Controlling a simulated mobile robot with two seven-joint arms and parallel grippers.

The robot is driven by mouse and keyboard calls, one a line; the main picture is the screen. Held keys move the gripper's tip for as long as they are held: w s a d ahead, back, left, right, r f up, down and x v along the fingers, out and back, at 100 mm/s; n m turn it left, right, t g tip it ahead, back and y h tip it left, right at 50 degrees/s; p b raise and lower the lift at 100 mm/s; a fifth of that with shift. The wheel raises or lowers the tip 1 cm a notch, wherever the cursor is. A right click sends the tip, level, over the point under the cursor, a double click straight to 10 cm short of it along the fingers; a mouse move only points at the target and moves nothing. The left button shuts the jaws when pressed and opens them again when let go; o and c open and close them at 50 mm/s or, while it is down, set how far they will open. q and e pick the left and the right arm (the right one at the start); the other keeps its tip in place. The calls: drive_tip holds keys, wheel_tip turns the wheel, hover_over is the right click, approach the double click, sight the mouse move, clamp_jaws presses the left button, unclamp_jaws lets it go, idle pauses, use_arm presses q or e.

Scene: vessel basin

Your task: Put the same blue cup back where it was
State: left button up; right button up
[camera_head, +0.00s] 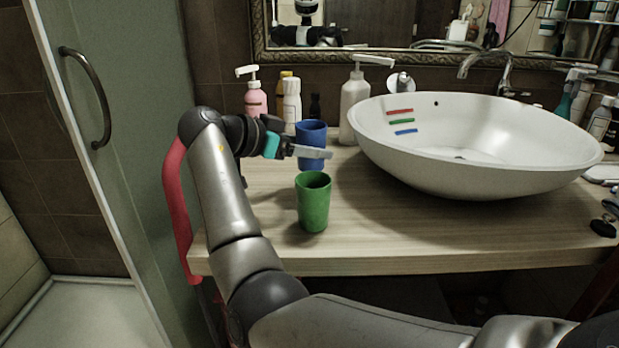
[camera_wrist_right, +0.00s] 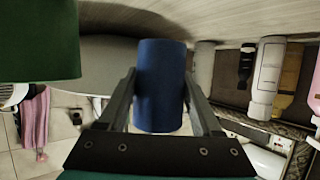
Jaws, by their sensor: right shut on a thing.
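The blue cup (camera_head: 311,132) is upright over the wooden counter, just behind the green cup in the head view. My right gripper (camera_head: 315,153) reaches in from the left side of the cup and is shut on it. In the right wrist view the blue cup (camera_wrist_right: 160,85) sits between the two fingers of the right gripper (camera_wrist_right: 160,103). I cannot tell whether its base touches the counter. The green cup (camera_head: 313,203) stands upright near the counter's front edge. It also shows in the right wrist view (camera_wrist_right: 38,40). My left gripper is not in view.
The white basin (camera_head: 470,175) with coloured strips inside fills the counter's right side. A white pump bottle (camera_head: 354,103), a pink pump bottle (camera_head: 256,100) and a white bottle (camera_head: 292,104) stand behind. The wooden counter (camera_head: 375,225) is clear right of the green cup.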

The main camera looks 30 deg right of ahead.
sight(300, 170)
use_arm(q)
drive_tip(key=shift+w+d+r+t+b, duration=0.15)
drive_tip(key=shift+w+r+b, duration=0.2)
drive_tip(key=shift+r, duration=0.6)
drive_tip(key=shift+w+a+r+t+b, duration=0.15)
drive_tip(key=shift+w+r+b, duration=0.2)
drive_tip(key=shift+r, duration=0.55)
use_arm(e)
drive_tip(key=shift+f, duration=2.55)
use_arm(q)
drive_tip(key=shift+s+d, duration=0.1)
use_arm(e)
drive_tip(key=o, duration=1.4)
drive_tip(key=shift+f, duration=0.1)
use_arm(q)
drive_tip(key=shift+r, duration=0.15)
